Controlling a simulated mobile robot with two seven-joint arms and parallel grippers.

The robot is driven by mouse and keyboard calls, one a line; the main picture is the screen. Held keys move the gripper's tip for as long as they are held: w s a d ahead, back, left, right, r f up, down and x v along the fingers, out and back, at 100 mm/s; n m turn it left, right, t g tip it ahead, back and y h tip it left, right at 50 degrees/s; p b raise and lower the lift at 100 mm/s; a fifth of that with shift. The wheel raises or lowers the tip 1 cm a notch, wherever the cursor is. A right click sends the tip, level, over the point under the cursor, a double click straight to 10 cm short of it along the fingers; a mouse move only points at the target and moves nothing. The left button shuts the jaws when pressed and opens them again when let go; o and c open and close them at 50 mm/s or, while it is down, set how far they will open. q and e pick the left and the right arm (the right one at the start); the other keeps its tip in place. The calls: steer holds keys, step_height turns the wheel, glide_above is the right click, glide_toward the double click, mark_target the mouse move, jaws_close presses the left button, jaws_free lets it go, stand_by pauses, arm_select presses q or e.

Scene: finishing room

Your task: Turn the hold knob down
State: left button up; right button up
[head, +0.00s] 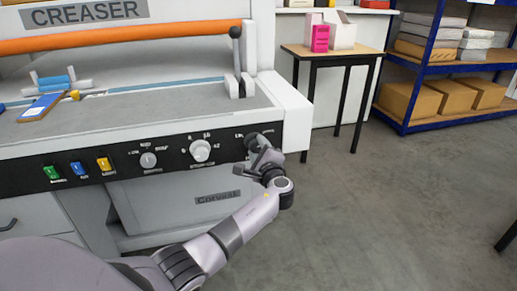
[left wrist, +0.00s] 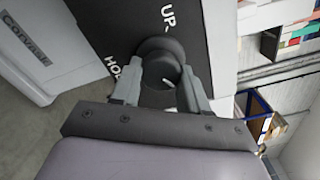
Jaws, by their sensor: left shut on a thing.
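The hold knob (left wrist: 160,55) is a dark round knob on the black control panel (left wrist: 110,22), seen in the left wrist view. White lettering reading "UP" and a partly hidden word starting "HO" stand beside it. My left gripper (head: 259,143) is at the right end of the panel in the head view. Its two fingers sit on either side of the knob and are shut on it. In the head view the gripper covers most of the knob. A light pointer mark shows on the knob in the wrist view. My right gripper is not in view.
Left along the panel are a white knob (head: 200,151), a smaller grey knob (head: 148,160) and green, blue and amber switches (head: 78,169). A blue phone-like object (head: 39,107) lies on the creaser's bed. A small table (head: 335,54) and blue shelving (head: 432,45) stand behind open floor.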

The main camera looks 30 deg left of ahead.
arm_select(q)
steer(key=shift+f, duration=0.15)
steer(key=o, duration=1)
steer(key=shift+p+v, duration=0.45)
steer(key=shift+v, duration=3.2)
steer(key=shift+w, duration=0.1)
